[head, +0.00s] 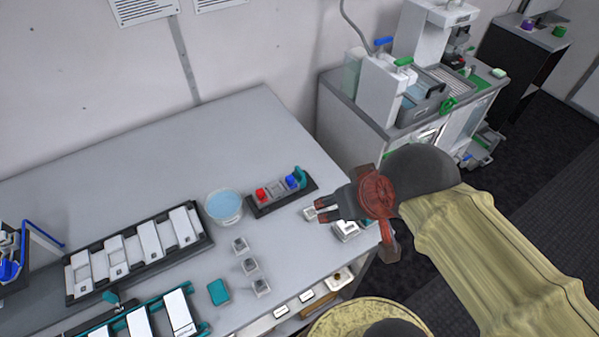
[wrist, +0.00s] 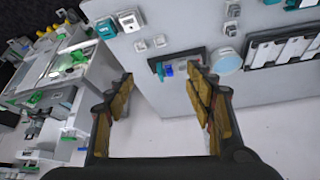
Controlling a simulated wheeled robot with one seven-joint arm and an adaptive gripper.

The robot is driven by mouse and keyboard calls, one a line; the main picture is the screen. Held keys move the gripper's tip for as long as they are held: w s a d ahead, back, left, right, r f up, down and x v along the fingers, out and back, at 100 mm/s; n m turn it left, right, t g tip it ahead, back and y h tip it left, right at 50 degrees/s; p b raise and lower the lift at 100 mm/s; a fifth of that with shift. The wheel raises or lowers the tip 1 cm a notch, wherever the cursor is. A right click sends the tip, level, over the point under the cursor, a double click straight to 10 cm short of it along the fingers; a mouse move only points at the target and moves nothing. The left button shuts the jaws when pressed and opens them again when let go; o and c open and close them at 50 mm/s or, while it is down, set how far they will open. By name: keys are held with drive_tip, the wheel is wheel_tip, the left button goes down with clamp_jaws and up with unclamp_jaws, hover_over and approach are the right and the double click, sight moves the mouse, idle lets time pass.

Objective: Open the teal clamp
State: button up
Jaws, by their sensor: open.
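A teal upright clamp-like piece (head: 300,175) stands at the right end of a small dark base (head: 268,203) on the table, beside a blue block (head: 292,182). In the wrist view the teal piece (wrist: 160,72) shows small, between my fingers' lines, with the blue block (wrist: 168,71) close to it. My gripper (head: 322,207) is open and empty, above the table's right part and just right of and nearer than the dark base. Its two fingers (wrist: 160,84) stand wide apart in the wrist view, and the right finger covers part of the base.
A red block (head: 261,195) sits on the same base. A round tub of blue liquid (head: 224,206) stands left of it. Small grey-white boxes (head: 250,265) and a teal box (head: 218,292) lie nearer. A black rack (head: 140,262) with white modules fills the left. The table's back is clear.

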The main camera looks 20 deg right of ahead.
drive_tip(key=shift+o, duration=0.2)
drive_tip(key=shift+f, duration=0.1)
drive_tip(key=m+g+p, duration=0.3)
drive_tip(key=m+g, duration=0.3)
drive_tip(key=m, duration=0.7)
hover_over(300, 170)
wheel_tip(300, 170, down, 14)
drive_tip(key=shift+f, duration=0.15)
drive_tip(key=shift+s+m, duration=0.1)
drive_tip(key=shift+m, duration=0.5)
drive_tip(key=shift+f+m, duration=0.1)
drive_tip(key=shift+m, duration=0.4)
wheel_tip(300, 170, down, 8)
drive_tip(key=shift+r+b, duration=0.2)
drive_tip(key=shift+b, duration=0.75)
